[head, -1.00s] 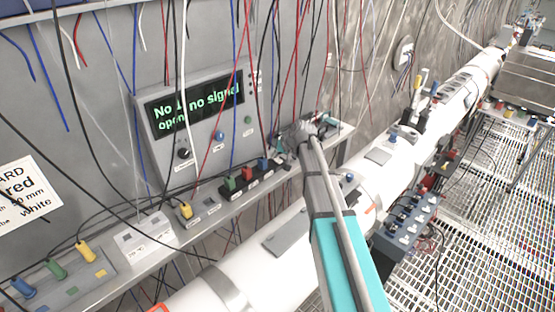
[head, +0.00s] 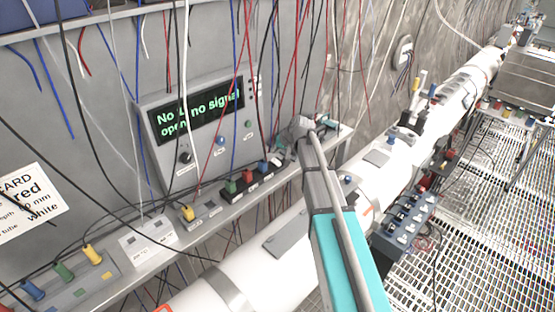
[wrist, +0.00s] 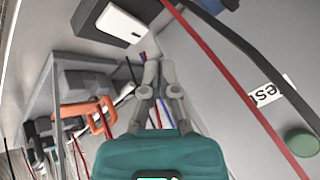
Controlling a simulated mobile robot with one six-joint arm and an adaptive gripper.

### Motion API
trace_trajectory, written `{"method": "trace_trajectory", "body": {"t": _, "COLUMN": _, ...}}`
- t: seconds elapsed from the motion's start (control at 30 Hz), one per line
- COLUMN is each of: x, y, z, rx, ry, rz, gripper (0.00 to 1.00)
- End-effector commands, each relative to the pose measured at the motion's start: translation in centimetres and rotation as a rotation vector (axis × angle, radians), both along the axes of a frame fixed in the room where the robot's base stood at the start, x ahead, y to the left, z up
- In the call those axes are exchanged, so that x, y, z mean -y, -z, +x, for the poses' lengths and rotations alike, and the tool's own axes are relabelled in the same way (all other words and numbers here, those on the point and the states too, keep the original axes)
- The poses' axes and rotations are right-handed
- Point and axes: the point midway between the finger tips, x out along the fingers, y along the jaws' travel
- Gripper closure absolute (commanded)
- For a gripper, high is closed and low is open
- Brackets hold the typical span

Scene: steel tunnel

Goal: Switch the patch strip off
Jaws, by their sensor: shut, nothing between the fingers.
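A dark block with a white rocker switch (wrist: 121,24) shows at the upper left, apart from the fingertips. I cannot tell for sure that it belongs to the strip, nor which way the rocker is set.
A red cable (wrist: 235,80) and a black one cross beside the fingers. An orange clip-like part (wrist: 88,115) is at left. Many wires hang around the shelf.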

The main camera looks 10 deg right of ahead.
Motion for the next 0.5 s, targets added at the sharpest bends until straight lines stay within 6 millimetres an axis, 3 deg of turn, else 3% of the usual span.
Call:
{"method": "trace_trajectory", "body": {"t": 0.2, "x": -0.1, "y": -1.8, "z": 0.2, "rx": 0.0, "ry": 0.0, "rz": 0.0, "gripper": 1.0}}
{"method": "trace_trajectory", "body": {"t": 0.5, "x": -0.2, "y": -2.1, "z": 0.2, "rx": 0.0, "ry": 0.0, "rz": 0.0, "gripper": 1.0}}
